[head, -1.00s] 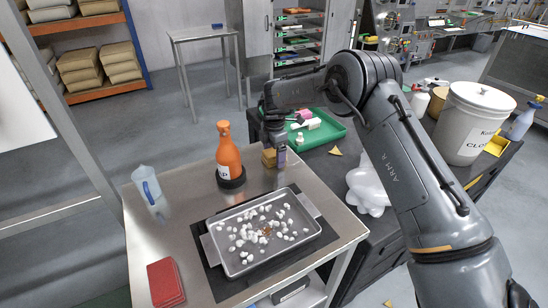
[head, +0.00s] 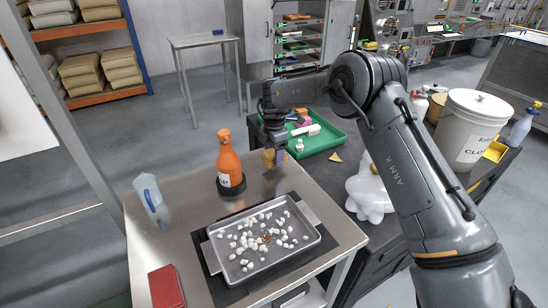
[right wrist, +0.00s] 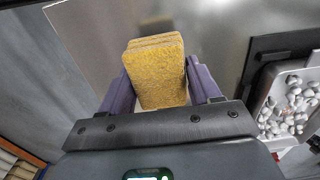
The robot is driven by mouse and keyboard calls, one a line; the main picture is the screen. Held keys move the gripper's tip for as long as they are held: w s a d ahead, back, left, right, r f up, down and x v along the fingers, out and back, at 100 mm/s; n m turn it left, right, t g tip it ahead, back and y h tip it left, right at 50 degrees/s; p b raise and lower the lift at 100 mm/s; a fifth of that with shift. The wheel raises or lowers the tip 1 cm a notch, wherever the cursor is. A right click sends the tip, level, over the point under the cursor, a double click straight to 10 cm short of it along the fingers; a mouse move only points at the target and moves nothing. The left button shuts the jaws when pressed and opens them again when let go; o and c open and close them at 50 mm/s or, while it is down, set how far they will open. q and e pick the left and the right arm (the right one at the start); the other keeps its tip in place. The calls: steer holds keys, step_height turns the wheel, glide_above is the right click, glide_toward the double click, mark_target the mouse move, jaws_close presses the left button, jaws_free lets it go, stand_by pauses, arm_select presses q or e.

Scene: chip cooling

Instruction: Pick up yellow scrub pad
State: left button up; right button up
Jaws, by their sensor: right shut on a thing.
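The yellow scrub pad (right wrist: 158,70) is a rough, layered block in the right wrist view, between the purple fingers of my right gripper (right wrist: 160,88). My right gripper is shut on it. In the head view the scrub pad (head: 268,157) shows small in my right gripper (head: 275,160), at the far right part of the steel table (head: 190,210), to the right of the orange bottle. I cannot tell whether its underside touches the table. My left gripper is not in view.
The orange bottle (head: 229,160) stands close left of the gripper. A metal tray (head: 308,222) of white lumps lies in front.

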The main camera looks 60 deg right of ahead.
steer(key=s+d+r+p, duration=0.2)
steer(key=s+r+p, duration=0.1)
steer(key=s+r, duration=0.5)
steer(key=shift+s, duration=1.75)
